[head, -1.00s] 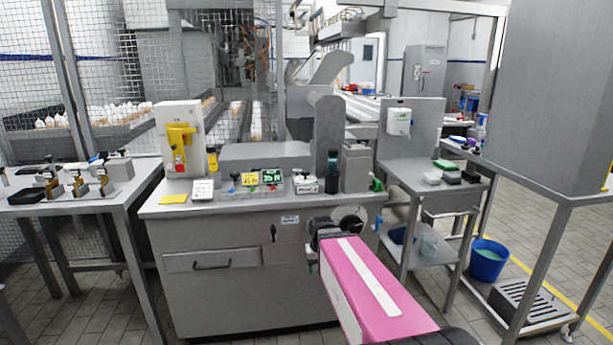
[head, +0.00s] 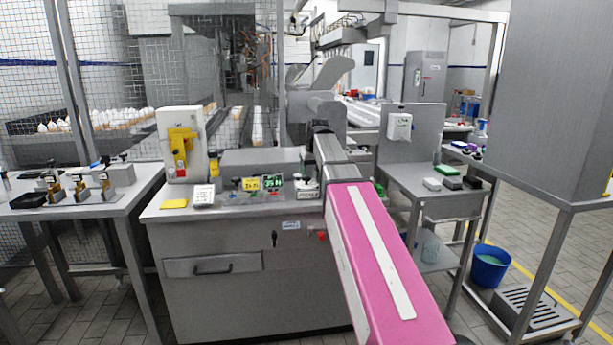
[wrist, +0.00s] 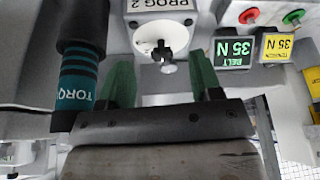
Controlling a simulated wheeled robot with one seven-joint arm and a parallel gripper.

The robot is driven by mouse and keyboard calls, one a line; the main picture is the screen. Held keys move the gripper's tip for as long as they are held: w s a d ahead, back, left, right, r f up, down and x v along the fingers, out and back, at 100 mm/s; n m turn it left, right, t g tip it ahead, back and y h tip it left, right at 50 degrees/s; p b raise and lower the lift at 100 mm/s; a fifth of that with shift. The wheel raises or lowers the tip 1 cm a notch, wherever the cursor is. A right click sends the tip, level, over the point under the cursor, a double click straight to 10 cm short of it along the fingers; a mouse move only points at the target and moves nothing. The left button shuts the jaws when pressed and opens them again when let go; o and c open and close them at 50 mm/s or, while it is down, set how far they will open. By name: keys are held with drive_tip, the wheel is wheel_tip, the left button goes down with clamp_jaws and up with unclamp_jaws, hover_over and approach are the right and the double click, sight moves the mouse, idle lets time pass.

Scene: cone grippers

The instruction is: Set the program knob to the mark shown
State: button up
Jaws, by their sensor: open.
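The program knob (wrist: 160,51) is a dark knob on a round white dial, on a light box whose label reads PROG 2, upside down in the wrist view. A small round grey tip shows at the knob's near end. The box also shows in the head view (head: 307,190), on the bench beside my arm. My gripper (wrist: 161,78) is open, with one green finger to each side of the knob in the wrist view. I see no contact with the knob. The dial marks are too small to read. In the head view my arm reaches over the bench, and my fingers cannot be made out.
A dark and teal cylinder (wrist: 76,85) lettered TORQ stands close beside the left finger. A green BELT 35 N display (wrist: 234,52) and a yellow display (wrist: 273,45) lie to the right. In the head view, a white unit with a yellow part (head: 181,145) stands at the bench's left.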

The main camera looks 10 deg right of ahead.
approach(307, 177)
drive_tip(key=shift+t, duration=0.3)
drive_tip(key=x, duration=0.5)
drive_tip(key=s+x, duration=0.1)
drive_tip(key=x, duration=0.2)
drive_tip(key=shift+w+a+f, duration=0.15)
drive_tip(key=shift+f, duration=0.25)
drive_tip(key=c, duration=0.9)
